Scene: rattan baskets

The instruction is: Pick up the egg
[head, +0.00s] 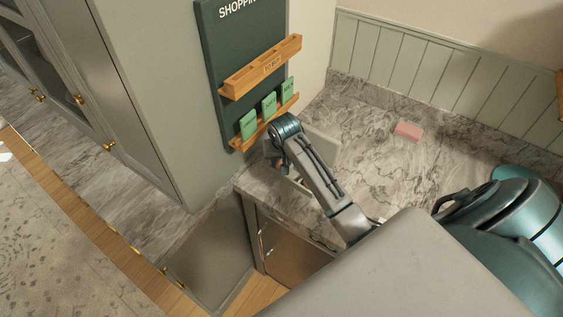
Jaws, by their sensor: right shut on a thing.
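My right gripper (284,167) is low at the counter's left end, beside the grey cabinet side and under the green wall board. It is small in the view and partly hidden by its own wrist. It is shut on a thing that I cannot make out. I cannot pick out an egg anywhere in the view. My left gripper is not in view.
The marble counter (375,145) runs to the right, mostly clear, with a pink block (408,131) near its back. A pale-edged box or recess (322,147) lies close to the gripper. The green board (240,60) carries wooden racks (262,68) and green cards (269,104).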

